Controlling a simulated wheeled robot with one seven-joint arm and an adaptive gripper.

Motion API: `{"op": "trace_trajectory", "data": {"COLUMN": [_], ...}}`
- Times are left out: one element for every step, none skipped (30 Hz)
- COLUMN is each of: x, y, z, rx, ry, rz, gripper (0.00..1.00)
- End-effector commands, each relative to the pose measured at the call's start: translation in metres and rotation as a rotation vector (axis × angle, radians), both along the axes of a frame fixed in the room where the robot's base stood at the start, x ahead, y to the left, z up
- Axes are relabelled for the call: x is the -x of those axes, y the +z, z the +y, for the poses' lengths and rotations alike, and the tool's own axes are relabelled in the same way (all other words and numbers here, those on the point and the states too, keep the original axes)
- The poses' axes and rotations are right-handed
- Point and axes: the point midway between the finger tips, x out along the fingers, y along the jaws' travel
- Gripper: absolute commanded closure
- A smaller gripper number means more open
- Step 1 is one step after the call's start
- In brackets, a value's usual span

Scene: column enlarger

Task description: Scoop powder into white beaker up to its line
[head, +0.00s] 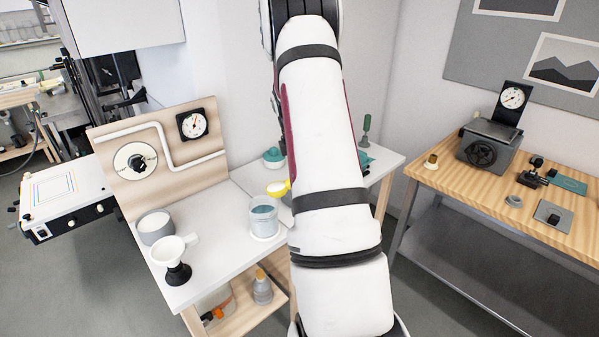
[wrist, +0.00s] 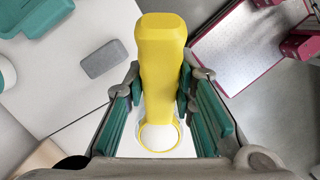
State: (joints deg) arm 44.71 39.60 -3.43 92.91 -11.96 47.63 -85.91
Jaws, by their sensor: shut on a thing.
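My gripper (wrist: 161,82) is shut on the handle of a yellow scoop (wrist: 160,50), with a teal-padded finger on each side. The scoop's round bowl (wrist: 158,137) shows white inside; I cannot tell powder from an empty white bowl. In the head view the scoop (head: 278,188) sticks out left of my arm, above and slightly right of a pale translucent beaker (head: 264,218) with blue-grey inside. My arm hides the gripper there. A grey-white round tub (head: 155,227) stands at the left of the white table. The beaker's line and the tub's contents are not clear.
A white funnel (head: 174,249) on a black stand is at the table's front left. A wooden panel (head: 160,160) with a gauge and pipe rises behind. A teal item (head: 273,157) sits at the back. A wooden bench (head: 470,185) with a dial scale is at right.

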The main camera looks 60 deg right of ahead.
Motion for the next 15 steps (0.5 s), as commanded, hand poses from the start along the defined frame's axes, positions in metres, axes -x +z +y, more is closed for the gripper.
{"op": "trace_trajectory", "data": {"x": [-0.001,-0.001,-0.001,-0.001,-0.001,-0.001,-0.005,-0.006,-0.007,-0.008,-0.009,-0.009,-0.010,-0.010,-0.011], "y": [-0.006,-0.009,-0.012,-0.015,-0.017,-0.021,-0.018,-0.016,-0.014,-0.013,-0.011,-0.010,-0.008,-0.007,-0.004], "z": [0.000,0.000,0.000,0.000,0.000,0.000,0.002,0.003,0.004,0.004,0.005,0.006,0.007,0.007,0.008], "rx": [-0.001,-0.001,0.000,0.000,0.000,-0.001,0.016,0.028,0.045,0.058,0.069,0.085,0.097,0.110,0.128], "ry": [0.000,0.000,0.000,0.000,0.000,0.000,0.005,0.006,0.007,0.006,0.006,0.005,0.006,0.007,0.006], "rz": [0.001,0.001,0.000,0.000,0.000,0.001,0.014,0.027,0.041,0.052,0.062,0.077,0.091,0.103,0.121], "gripper": [1.00,1.00,1.00,1.00,1.00,1.00,1.00,1.00,1.00,1.00,1.00,1.00,1.00,1.00,1.00]}}
